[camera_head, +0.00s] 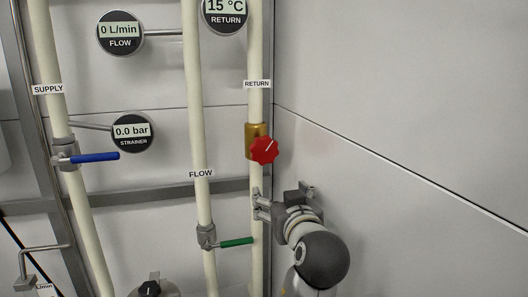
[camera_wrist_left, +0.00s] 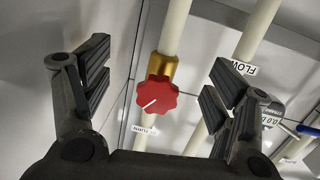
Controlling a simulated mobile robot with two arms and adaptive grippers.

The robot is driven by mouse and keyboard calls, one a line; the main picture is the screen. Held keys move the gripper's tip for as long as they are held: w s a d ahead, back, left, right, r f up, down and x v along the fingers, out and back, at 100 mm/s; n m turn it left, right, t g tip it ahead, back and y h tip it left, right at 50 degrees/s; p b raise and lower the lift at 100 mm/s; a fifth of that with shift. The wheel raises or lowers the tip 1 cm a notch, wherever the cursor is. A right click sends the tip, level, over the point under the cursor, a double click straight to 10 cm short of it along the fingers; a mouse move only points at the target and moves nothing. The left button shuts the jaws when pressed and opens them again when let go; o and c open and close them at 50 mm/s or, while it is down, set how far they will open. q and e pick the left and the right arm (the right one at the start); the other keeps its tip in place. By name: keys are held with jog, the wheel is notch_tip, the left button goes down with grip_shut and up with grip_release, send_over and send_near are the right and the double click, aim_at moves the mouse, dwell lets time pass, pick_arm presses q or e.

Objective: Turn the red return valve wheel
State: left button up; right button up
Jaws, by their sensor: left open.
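The red return valve wheel (camera_head: 264,150) is a lobed knob with a white pointer line, on a brass valve body (camera_head: 251,136) on the RETURN pipe. In the head view its line slants to the upper right. My left gripper (camera_head: 283,197) is open just below the wheel, its fingers spread apart. In the left wrist view the wheel (camera_wrist_left: 157,96) shows between the two open fingers (camera_wrist_left: 156,88), with clear space on both sides; I see no contact. How far it lies beyond the fingertips is hard to tell. My right gripper is not in view.
A green lever (camera_head: 237,242) on the FLOW pipe is left of my gripper. A blue lever (camera_head: 97,157) is on the SUPPLY pipe. Round gauges hang above. A bare grey wall (camera_head: 400,110) stands to the right, with free room in front of it.

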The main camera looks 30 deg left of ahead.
aim_at(265, 152)
pick_arm(q)
notch_tip(265, 152, up, 7)
jog(key=n+y, duration=0.2)
jog(key=p+x, duration=0.1)
jog(key=x, duration=0.2)
jog(key=p+x, duration=0.1)
jog(key=x, duration=0.2)
jog(key=p+x, duration=0.1)
jog(key=x, duration=0.2)
jog(key=shift+s+a+r, duration=0.1)
jog(key=shift+s+a, duration=0.05)
jog(key=shift+a, duration=0.55)
jog(key=shift+w+a, duration=0.25)
jog(key=shift+c, duration=0.2)
jog(key=c, duration=1)
